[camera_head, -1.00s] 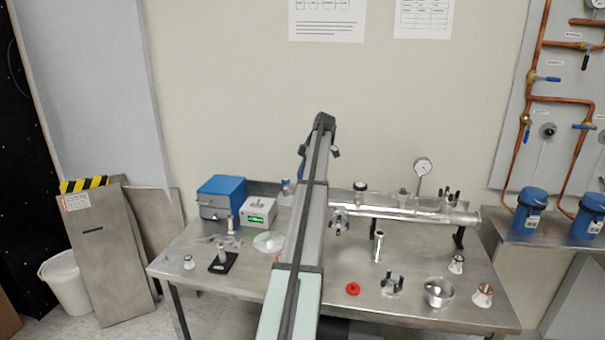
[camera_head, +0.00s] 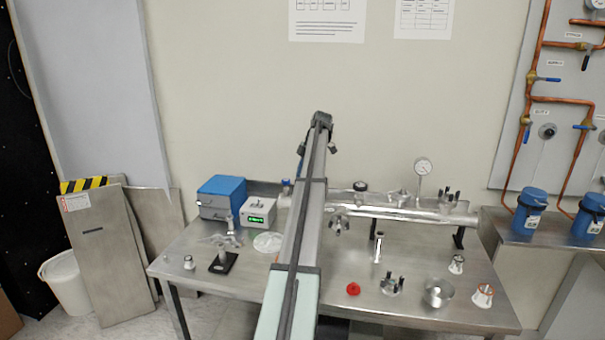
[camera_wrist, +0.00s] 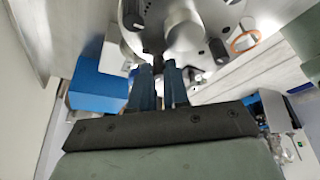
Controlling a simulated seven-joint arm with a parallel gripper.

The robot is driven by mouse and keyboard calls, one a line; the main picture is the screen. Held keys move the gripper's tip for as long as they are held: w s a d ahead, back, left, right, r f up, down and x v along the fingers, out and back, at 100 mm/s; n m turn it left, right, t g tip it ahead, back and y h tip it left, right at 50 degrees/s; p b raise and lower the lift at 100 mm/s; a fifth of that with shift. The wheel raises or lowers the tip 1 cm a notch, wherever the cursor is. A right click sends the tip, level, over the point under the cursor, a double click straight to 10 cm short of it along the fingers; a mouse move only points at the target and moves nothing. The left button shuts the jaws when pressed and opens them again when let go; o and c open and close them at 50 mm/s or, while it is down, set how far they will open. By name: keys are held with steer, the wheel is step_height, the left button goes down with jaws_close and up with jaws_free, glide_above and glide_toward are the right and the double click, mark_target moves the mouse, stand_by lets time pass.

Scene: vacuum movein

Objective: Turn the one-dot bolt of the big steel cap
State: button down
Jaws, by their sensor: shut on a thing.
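The big steel cap (camera_wrist: 190,68) is a round metal disc at the top of the wrist view, with a thick cylinder standing out of its middle and several dark bolts around its rim. My gripper (camera_wrist: 158,66) has its two blue fingers at the cap's lower edge, shut on a dark bolt (camera_wrist: 158,70) between the tips. The fingers hide most of this bolt, and I cannot read any dot mark on it. Another dark bolt (camera_wrist: 218,48) shows at the right of the rim. In the head view my own arm hides the gripper and its contact.
A long steel tube (camera_head: 400,212) with a gauge (camera_head: 423,167) runs along the table's back. A red part (camera_head: 353,289), a flange with dark posts (camera_head: 391,286) and a steel bowl (camera_head: 438,293) stand front right. A blue box (camera_head: 221,197) and white meter (camera_head: 257,213) stand left.

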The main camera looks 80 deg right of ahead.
steer(key=shift+f, duration=0.1)
steer(key=c, duration=1.4)
jaws_free()
steer(key=shift+d, duration=0.1)
